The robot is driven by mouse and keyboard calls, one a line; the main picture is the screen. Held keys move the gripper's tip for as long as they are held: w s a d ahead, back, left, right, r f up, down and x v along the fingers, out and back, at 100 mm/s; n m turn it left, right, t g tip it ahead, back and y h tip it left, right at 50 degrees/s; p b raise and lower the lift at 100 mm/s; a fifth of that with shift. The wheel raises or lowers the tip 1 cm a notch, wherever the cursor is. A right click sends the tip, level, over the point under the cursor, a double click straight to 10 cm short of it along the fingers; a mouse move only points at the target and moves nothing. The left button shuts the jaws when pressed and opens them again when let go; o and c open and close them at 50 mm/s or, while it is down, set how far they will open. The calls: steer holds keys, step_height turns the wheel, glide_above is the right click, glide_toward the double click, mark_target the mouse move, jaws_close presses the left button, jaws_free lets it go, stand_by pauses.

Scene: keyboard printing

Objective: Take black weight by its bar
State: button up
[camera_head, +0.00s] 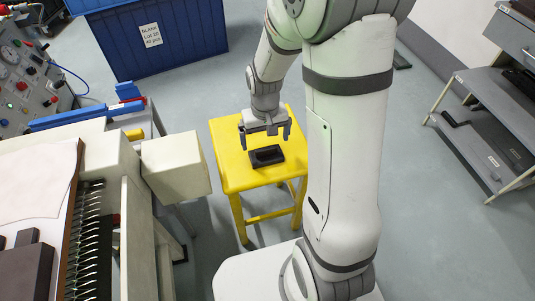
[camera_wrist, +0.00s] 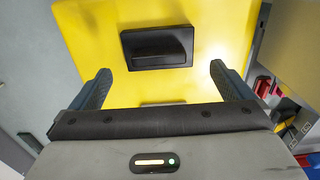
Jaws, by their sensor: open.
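The black weight (camera_head: 267,155) lies on the seat of a yellow stool (camera_head: 228,177). It is a dark rectangular block with a raised bar across its top. In the wrist view the weight (camera_wrist: 157,47) lies on the yellow surface (camera_wrist: 95,30), beyond the fingertips and roughly centred between them. My gripper (camera_head: 265,136) is above the stool and points down, close to the weight. In the wrist view my gripper (camera_wrist: 160,78) is open, with its two fingers wide apart and nothing between them. The fingers appear apart from the weight.
A machine with a control panel (camera_head: 25,75) and a bench with a cream block (camera_head: 175,167) stand at the left. A blue bin (camera_head: 185,45) stands behind the stool. A metal shelf (camera_head: 495,130) stands at the right. The floor right of the stool is free.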

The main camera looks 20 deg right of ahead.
mark_target(266, 148)
step_height(266, 148, down, 6)
steer(key=shift+s+d+f+b, duration=0.1)
steer(key=shift+b, duration=1.05)
steer(key=shift+c, duration=0.4)
steer(key=c, duration=0.9)
